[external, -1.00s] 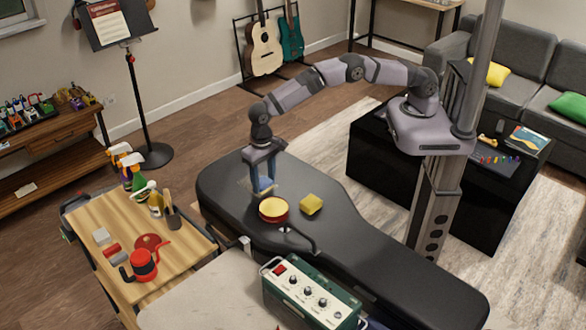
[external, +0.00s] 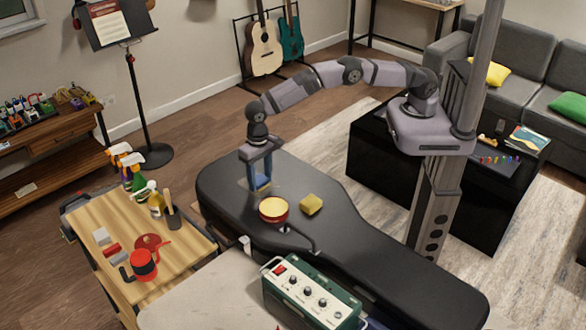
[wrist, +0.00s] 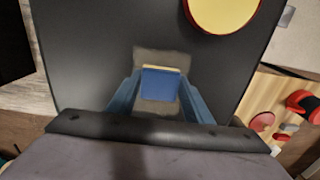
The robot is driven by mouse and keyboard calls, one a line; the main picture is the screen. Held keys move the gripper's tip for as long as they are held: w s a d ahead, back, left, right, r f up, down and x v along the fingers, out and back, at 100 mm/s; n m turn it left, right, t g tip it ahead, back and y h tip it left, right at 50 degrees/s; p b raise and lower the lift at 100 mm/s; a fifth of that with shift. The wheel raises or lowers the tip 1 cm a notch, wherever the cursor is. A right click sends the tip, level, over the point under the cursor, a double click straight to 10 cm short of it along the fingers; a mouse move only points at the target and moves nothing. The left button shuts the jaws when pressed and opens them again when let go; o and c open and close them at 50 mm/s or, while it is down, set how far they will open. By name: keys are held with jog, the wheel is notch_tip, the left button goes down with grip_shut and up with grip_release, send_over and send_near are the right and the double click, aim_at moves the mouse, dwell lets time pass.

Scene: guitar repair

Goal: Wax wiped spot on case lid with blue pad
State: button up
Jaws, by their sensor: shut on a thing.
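My gripper (external: 261,182) is shut on the blue pad (external: 262,181) at the far left end of the black guitar case lid (external: 355,239). In the wrist view the blue pad (wrist: 160,82) sits between my blue fingers, with a thin pale yellow edge at its far side. The pad is over a dull greyish patch (wrist: 160,57) on the lid; I cannot tell for certain whether it touches. An open red tin with pale yellow wax (external: 273,208) stands on the lid just in front of my gripper. It also shows in the wrist view (wrist: 225,8).
A yellow sponge (external: 311,204) lies on the lid right of the tin. A dark curved handle-like piece (external: 302,238) is nearby. A green amplifier (external: 311,293) stands in front of the case. A wooden cart (external: 188,249) holds bottles, brushes and a red kettle-like pot.

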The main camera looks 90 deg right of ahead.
jog(key=shift+w+d, duration=1.45)
jog(key=shift+d, duration=0.05)
jog(key=shift+s+a, duration=2.15)
jog(key=shift+w+d, duration=0.1)
jog(key=shift+w+d+f, duration=0.1)
jog(key=shift+w+d, duration=1.9)
jog(key=shift+d, duration=0.05)
jog(key=shift+s+a, duration=2.1)
jog(key=shift+a, duration=0.05)
